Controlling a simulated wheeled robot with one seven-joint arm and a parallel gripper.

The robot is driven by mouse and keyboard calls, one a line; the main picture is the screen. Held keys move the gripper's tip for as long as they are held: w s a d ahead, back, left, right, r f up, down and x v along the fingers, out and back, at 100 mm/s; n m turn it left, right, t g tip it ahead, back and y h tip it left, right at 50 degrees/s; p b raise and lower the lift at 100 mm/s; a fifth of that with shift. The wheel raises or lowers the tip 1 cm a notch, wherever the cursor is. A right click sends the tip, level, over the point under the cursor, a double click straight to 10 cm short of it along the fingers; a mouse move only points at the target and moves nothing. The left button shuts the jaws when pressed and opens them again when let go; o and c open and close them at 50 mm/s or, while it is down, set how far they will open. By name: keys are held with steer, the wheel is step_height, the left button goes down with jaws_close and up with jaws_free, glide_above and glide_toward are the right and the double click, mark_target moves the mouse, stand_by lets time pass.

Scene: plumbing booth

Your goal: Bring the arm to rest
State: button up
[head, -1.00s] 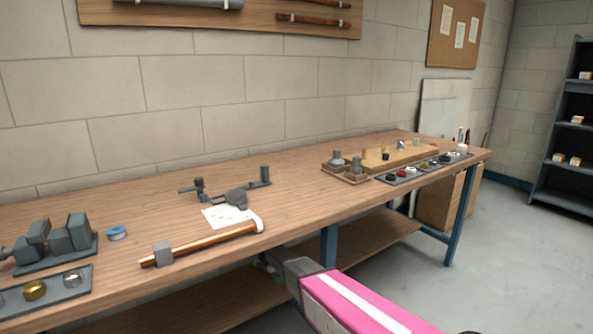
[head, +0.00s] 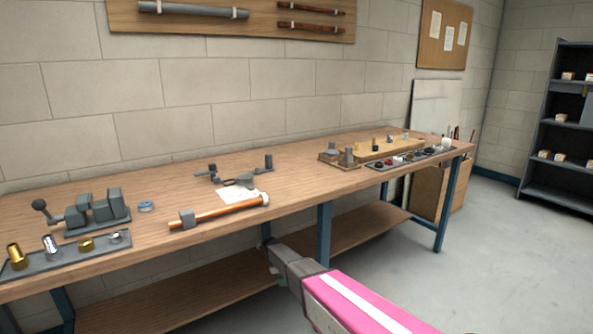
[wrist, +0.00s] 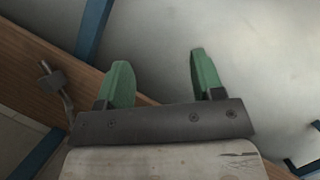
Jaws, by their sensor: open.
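My gripper shows in the wrist view (wrist: 160,80) with its two green fingers apart and nothing between them. In the head view my gripper (head: 270,268) is at the end of my pink and grey arm, in front of the workbench (head: 290,165) and below the level of its top. The fingers are small and partly hidden there. Pale floor lies beyond the fingers in the wrist view.
On the bench are a copper pipe (head: 222,213) with a grey block, a vise (head: 97,212), a tray of fittings (head: 68,258), a blue tape roll (head: 146,206) and a wooden board (head: 380,147). A lower shelf (head: 190,287) runs underneath. Floor to the right is clear.

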steer(key=s+d+r+m+y, duration=0.1)
steer(key=s+d+r+m, duration=0.4)
steer(key=s+d, duration=0.3)
steer(key=s+d+r+m+y, duration=0.2)
steer(key=s+d+r+m, duration=0.3)
steer(key=s+d, duration=0.3)
steer(key=s+d+r+m+t+y, duration=0.1)
steer(key=s+d+r+m, duration=0.3)
steer(key=s+d+r, duration=0.3)
steer(key=s+d, duration=0.1)
steer(key=s, duration=0.2)
steer(key=shift+s+r+m, duration=0.15)
steer(key=shift+m, duration=0.25)
